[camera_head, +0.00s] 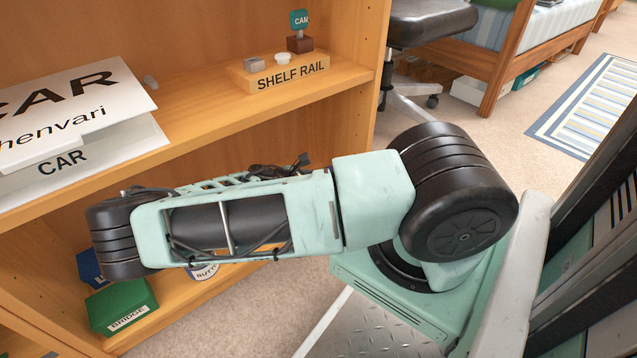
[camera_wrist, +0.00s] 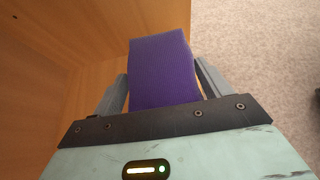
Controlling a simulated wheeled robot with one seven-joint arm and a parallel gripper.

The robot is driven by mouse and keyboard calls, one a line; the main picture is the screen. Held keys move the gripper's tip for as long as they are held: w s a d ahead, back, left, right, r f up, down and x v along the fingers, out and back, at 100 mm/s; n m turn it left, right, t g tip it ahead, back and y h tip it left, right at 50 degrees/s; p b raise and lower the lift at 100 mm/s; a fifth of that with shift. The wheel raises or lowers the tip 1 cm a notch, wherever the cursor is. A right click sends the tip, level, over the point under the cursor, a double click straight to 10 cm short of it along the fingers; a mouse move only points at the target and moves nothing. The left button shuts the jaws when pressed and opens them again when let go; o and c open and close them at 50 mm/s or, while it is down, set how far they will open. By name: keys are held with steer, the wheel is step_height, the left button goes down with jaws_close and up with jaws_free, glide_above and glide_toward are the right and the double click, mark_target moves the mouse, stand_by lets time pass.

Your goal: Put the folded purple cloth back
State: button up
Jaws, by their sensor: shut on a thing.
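The folded purple cloth (camera_wrist: 163,66) is between the two grey fingers of my gripper (camera_wrist: 160,80) in the wrist view. My gripper is shut on it, and the cloth sticks out past the fingertips. Wood panels of the shelf unit (camera_wrist: 45,70) lie to the left of and beyond the cloth, and carpet lies to the right. I cannot tell whether the cloth touches the wood. In the head view my arm crosses in front of the shelf unit; my gripper and the cloth are not visible there.
The upper shelf holds white CAR papers (camera_head: 75,110) and a SHELF RAIL block (camera_head: 287,74) with small items. On the lower shelf are a green BRIDGE box (camera_head: 120,305), a blue item (camera_head: 90,268) and a partly hidden round labelled item (camera_head: 203,270). A dark chair (camera_head: 430,22) stands behind.

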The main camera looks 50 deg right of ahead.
steer(key=shift+f+b, duration=0.65)
steer(key=shift+f, duration=1.5)
steer(key=shift+f, duration=0.2)
steer(key=o, duration=1.3)
steer(key=p+v, duration=0.9)
steer(key=v, duration=0.8)
steer(key=shift+s+a+r, duration=0.1)
steer(key=shift+a+r, duration=0.05)
steer(key=shift+a, duration=0.05)
steer(key=shift+s, duration=0.1)
